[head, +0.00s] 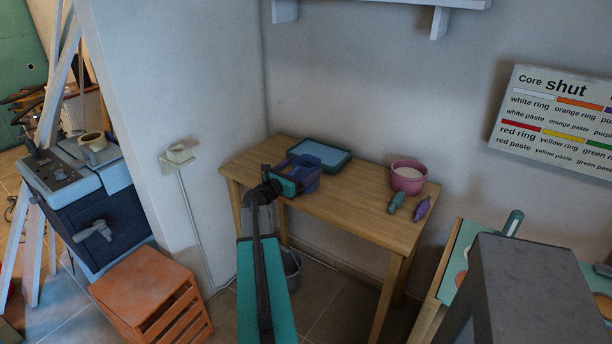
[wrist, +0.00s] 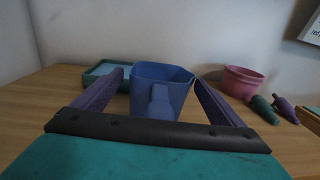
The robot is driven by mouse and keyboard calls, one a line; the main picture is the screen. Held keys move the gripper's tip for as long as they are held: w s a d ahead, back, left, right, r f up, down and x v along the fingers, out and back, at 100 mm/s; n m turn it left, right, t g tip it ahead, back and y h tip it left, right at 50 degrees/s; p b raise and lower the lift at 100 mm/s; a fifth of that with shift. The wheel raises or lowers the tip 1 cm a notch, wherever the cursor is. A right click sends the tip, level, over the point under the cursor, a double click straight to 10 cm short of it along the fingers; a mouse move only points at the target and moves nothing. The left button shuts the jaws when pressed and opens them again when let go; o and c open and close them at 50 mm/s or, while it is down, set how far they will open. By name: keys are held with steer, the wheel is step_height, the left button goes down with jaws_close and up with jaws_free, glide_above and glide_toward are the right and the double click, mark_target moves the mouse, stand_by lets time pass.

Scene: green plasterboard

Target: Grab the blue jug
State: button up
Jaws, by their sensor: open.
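The blue jug (head: 310,174) stands upright on the wooden table, at the left part of its top. In the wrist view the jug (wrist: 160,86) sits straight ahead, with its handle facing me. My gripper (head: 290,178) is right at the jug in the head view and hides part of it. In the wrist view the two purple fingers of my gripper (wrist: 158,78) are spread wide, one on each side of the jug. I cannot tell whether either finger touches it.
A teal tray (head: 322,152) with a light blue inside lies behind the jug. The middle of the wooden table (head: 350,195) is clear. A wall rises behind.

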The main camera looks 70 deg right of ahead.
steer(key=shift+r, duration=0.1)
steer(key=c, duration=1.7)
steer(key=shift+o, duration=0.2)
steer(key=shift+r, duration=0.15)
steer(key=shift+r, duration=0.85)
steer(key=shift+r+b, duration=0.45)
steer(key=shift+r, duration=0.4)
steer(key=w+d+r+b+v, duration=0.1)
steer(key=w+b+v, duration=0.1)
steer(key=v, duration=1.3)
steer(key=shift+w+a+r+b, duration=0.2)
steer(key=shift+w+a+b, duration=0.1)
steer(key=shift+w, duration=0.4)
